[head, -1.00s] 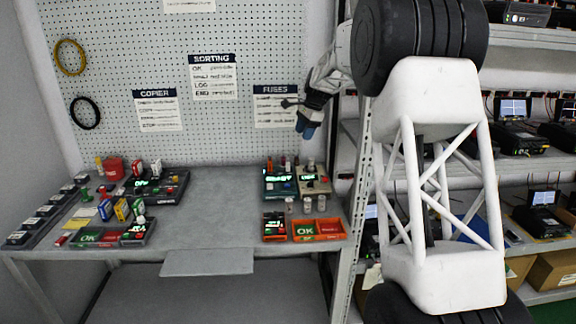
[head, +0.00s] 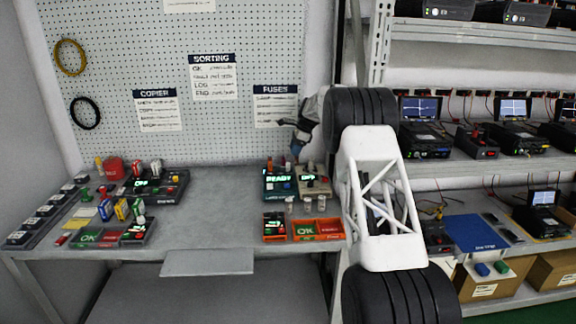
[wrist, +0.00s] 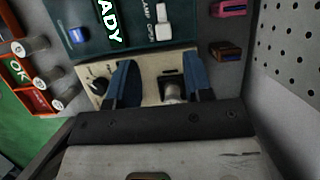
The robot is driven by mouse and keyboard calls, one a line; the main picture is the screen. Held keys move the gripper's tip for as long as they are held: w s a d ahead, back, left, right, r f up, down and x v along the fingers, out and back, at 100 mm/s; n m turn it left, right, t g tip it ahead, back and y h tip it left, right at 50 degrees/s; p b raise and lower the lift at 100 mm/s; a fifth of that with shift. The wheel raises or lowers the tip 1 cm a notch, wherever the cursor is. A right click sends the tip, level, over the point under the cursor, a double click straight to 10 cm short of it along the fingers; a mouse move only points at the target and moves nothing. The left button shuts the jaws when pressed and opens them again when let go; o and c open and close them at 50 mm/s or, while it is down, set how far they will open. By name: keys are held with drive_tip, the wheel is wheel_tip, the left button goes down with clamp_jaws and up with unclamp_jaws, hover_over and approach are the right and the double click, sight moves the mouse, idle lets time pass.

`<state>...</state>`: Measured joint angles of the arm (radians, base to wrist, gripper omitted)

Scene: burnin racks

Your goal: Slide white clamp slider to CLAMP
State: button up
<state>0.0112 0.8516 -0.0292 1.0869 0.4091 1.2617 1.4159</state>
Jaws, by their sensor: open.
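The white clamp slider (wrist: 164,32) shows in the wrist view on a dark teal fixture (wrist: 185,12), beside the OPEN label and apart from the CLAMP label. The fixture also shows in the head view (head: 277,196), with a lit READY display. My gripper (wrist: 161,80) is open, its two blue fingers spread over a beige panel (wrist: 95,68) with a black knob and a grey post. Nothing is visibly held. The slider lies beyond the fingertips, not between them. In the head view my gripper (head: 298,146) is above the back of the bench; the slider is too small to make out there.
The pegboard (head: 230,130) rises behind. Other devices (head: 150,186) fill the left of the bench (head: 215,215); its middle is clear. Shelves of equipment stand right.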

sight(288, 163)
drive_tip(key=shift+w+f, duration=0.25)
drive_tip(key=shift+a+f, duration=0.1)
drive_tip(key=shift+x, duration=3.8)
clamp_jaws()
